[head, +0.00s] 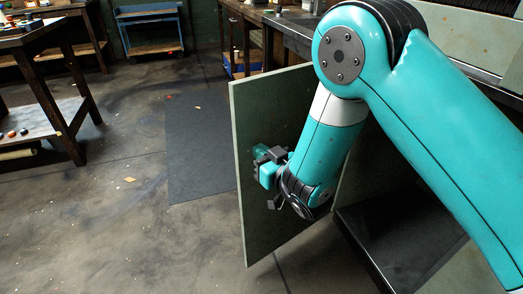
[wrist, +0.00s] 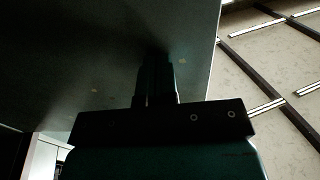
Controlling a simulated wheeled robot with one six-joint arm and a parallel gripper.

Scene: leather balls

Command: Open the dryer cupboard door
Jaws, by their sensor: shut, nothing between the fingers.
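The dryer cupboard door (head: 275,105) is a flat grey-green panel. It stands swung out from the cupboard at a wide angle, in the middle of the head view. My gripper (head: 260,154) is shut and empty, with its fingertips at or very near the door's face; whether they touch is unclear. In the wrist view the door (wrist: 80,60) fills the upper left as a dark panel, and the shut fingers of my gripper (wrist: 157,70) point at it. The dark cupboard interior (head: 400,230) shows partly behind my arm. No handle is visible.
A dark mat (head: 200,140) lies on the floor left of the door. A wooden workbench (head: 45,85) stands at the far left, and a blue cart (head: 150,30) at the back. The concrete floor (head: 130,230) at front left is mostly clear, with small scraps.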

